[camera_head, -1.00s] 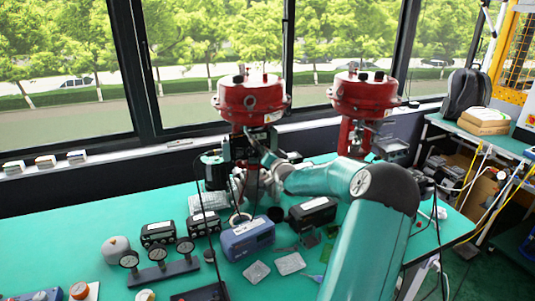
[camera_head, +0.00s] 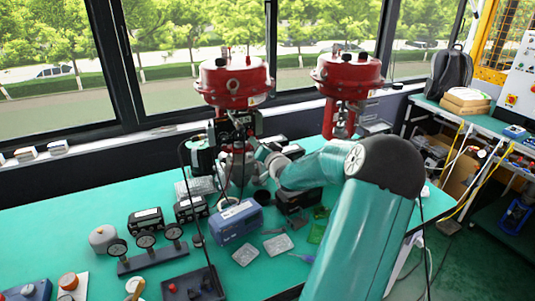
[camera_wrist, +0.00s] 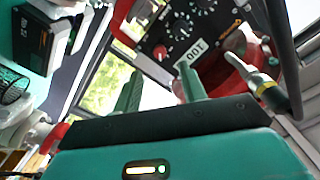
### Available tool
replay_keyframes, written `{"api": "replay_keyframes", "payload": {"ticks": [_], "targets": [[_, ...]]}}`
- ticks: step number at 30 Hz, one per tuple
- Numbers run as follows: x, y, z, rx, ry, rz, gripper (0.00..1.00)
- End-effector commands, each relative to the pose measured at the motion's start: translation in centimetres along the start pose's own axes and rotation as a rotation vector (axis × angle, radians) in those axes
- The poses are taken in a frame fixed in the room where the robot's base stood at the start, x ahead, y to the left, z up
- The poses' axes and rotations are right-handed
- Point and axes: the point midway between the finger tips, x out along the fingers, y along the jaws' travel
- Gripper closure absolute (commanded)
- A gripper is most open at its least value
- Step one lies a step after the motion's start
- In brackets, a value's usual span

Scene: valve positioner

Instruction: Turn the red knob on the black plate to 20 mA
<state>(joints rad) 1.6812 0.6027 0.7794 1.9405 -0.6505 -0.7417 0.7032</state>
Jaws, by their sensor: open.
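In the wrist view, a black panel (camera_wrist: 205,22) with dials and a pale label reading 100 lies beyond the fingertips. A small red knob (camera_wrist: 160,52) sits on its lower left part. My gripper (camera_wrist: 160,85) is open and empty, its two green fingers short of the panel and apart from the knob. In the head view, a black plate (camera_head: 190,290) with small red parts lies at the bottom edge of the table; I cannot tell its markings. My arm reaches to the left red valve (camera_head: 233,82), where my gripper is hard to make out.
A second red valve (camera_head: 347,75) stands to the right. A blue box (camera_head: 236,222), a gauge stand (camera_head: 150,259) and black devices (camera_head: 146,219) sit on the green table (camera_head: 50,235).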

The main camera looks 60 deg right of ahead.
Motion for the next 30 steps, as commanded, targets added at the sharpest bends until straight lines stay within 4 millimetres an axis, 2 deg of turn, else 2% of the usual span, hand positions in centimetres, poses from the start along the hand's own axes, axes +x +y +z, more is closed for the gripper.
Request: {"api": "replay_keyframes", "payload": {"ticks": [3, 10, 15, 30], "targets": [[-2.8, 0.0, -0.1, -0.004, -0.001, 0.003, 0.58], [-6.2, 0.0, 0.0, -0.001, 0.000, 0.001, 0.58], [-6.8, 0.0, 0.0, 0.000, 0.000, 0.000, 0.58], [-6.8, 0.0, 0.0, 0.000, 0.000, 0.000, 0.58]]}}
